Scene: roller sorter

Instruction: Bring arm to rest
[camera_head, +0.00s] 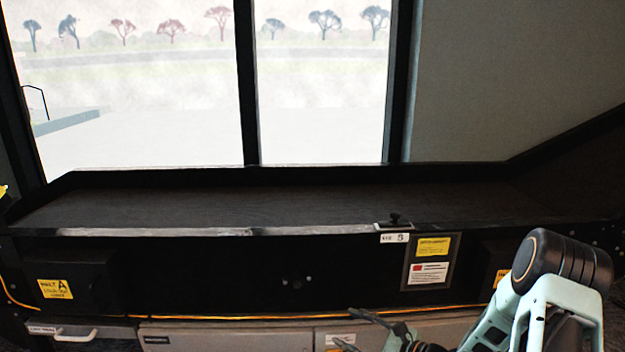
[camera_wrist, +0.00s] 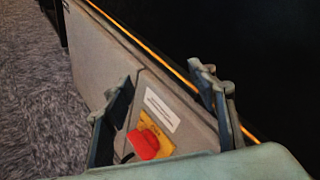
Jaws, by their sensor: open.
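My gripper (camera_head: 350,328) is at the bottom of the head view, right of centre, in front of the grey lower panels. Its two fingers are spread apart with nothing between them. In the wrist view my gripper (camera_wrist: 150,95) is also open and empty. Its fingers point along the grey panel front (camera_wrist: 100,62). My arm reaches in from the lower right corner of the head view.
A dark shelf (camera_head: 270,204) with a raised back edge runs below the window. A small black knob (camera_head: 394,218) stands at its front edge. A red knob (camera_wrist: 143,144) on a yellow plate is on the panel near my gripper. Grey carpet (camera_wrist: 40,110) lies clear at left.

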